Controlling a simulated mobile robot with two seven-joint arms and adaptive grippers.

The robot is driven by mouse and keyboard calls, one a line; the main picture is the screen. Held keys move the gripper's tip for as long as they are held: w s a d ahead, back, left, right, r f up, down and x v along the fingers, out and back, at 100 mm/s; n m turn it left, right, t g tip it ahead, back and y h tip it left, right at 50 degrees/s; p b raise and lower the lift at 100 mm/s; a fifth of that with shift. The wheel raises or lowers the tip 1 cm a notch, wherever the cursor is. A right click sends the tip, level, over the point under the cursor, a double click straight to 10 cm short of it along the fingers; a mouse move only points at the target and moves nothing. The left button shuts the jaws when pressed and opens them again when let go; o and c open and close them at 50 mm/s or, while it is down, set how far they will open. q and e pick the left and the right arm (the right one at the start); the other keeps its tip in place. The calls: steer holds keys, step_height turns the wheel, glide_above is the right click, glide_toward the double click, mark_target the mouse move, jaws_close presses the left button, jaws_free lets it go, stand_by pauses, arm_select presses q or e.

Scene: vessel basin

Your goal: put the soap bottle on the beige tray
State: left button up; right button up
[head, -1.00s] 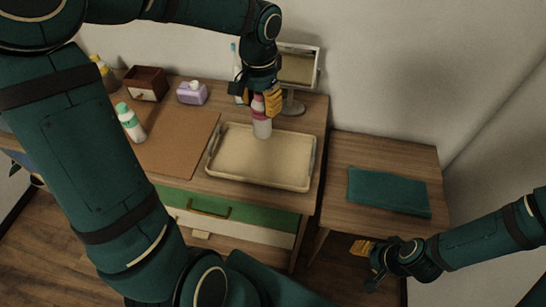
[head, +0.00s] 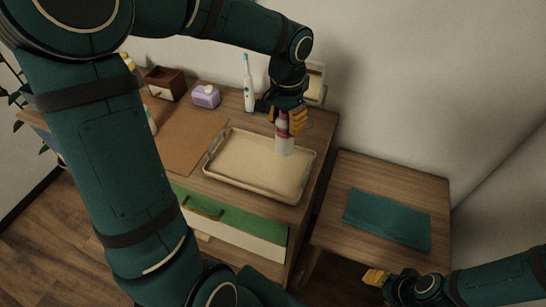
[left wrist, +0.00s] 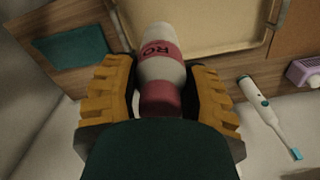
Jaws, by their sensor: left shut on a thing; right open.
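A white bottle with a pink label and pink top (head: 284,147), which appears to be the soap bottle, is upright in my left gripper (head: 291,117). The left wrist view shows the yellow fingers (left wrist: 160,85) shut around the bottle (left wrist: 157,48). The beige tray (head: 255,172) lies on the wooden dresser top, and its bare floor shows. The bottle's lower end overlaps the tray's back edge, right of the middle; I cannot tell whether it touches. The tray also shows in the left wrist view (left wrist: 215,22). My right gripper (head: 385,283) is open and empty, low at the right.
A toothbrush (head: 249,85), a purple box (head: 206,97) and a brown box (head: 165,84) stand along the back. A mirror (head: 316,84) is partly behind my left gripper. A brown mat (head: 185,145) lies left of the tray. A teal cloth (head: 387,219) lies on the side table.

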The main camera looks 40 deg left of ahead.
mark_target(284, 145)
arm_select(q)
step_height(284, 145, down, 4)
steer(key=shift+a+f+b, duration=0.1)
steer(key=shift+b, duration=0.35)
steer(key=shift+f+b, duration=0.6)
steer(key=shift+f, duration=1.85)
steer(key=shift+f, duration=0.1)
steer(key=o, duration=1.2)
steer(key=shift+o, duration=0.2)
steer(key=shift+r, duration=0.4)
step_height(284, 145, up, 11)
steer(key=p, duration=0.2)
steer(key=shift+r+p, duration=0.2)
steer(key=shift+p, duration=0.2)
